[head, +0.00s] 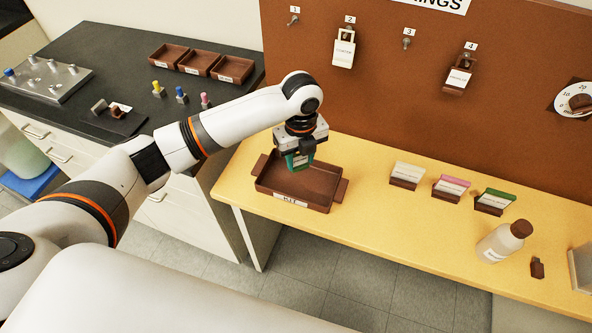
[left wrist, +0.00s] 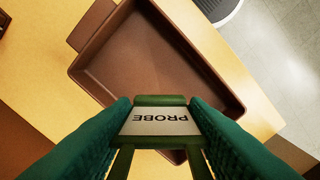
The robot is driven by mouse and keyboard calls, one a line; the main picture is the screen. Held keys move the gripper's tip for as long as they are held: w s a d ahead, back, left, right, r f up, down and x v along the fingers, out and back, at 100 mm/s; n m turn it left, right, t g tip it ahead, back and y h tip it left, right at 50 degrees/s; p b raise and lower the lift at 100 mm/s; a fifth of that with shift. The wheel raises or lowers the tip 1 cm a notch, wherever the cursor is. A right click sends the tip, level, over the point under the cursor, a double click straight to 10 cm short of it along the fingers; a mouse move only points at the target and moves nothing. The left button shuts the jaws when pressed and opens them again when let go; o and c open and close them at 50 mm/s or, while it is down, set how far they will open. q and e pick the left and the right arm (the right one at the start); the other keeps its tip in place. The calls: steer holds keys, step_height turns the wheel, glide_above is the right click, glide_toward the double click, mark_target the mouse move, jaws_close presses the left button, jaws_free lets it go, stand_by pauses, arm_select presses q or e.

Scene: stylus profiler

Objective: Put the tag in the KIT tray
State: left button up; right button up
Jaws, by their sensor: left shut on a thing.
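The brown KIT tray (head: 333,203) stands on the yellow bench, its white label facing the front. It also shows in the left wrist view (left wrist: 150,55), with no objects on the visible part of its floor. My left gripper (head: 300,163) is over the tray, pointing down. In the left wrist view my left gripper (left wrist: 160,110) is shut on a tag (left wrist: 160,121) with a green edge and a white face reading PROBE. The tag is held between the green fingers, above the tray. In the head view I cannot make the tag out from the fingers. My right gripper is not in view.
Tags hang on numbered hooks 2 (head: 344,52) and 4 (head: 458,78) of the brown board behind. Several small card holders (head: 451,187) and a white bottle (head: 498,244) stand to the right of the tray. Small brown trays (head: 200,62) sit on the black counter.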

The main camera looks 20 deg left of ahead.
mark_target(299, 165)
arm_select(q)
steer(key=shift+f, duration=0.95)
step_height(299, 165, down, 4)
steer(key=shift+a+r+p, duration=0.1)
steer(key=shift+p, duration=0.2)
steer(key=o, duration=1)
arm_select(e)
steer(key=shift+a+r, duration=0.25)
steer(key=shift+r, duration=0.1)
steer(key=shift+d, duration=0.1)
arm_select(q)
steer(key=shift+r, duration=0.4)
step_height(299, 165, up, 11)
steer(key=shift+r+b, duration=0.1)
steer(key=shift+b, duration=0.8)
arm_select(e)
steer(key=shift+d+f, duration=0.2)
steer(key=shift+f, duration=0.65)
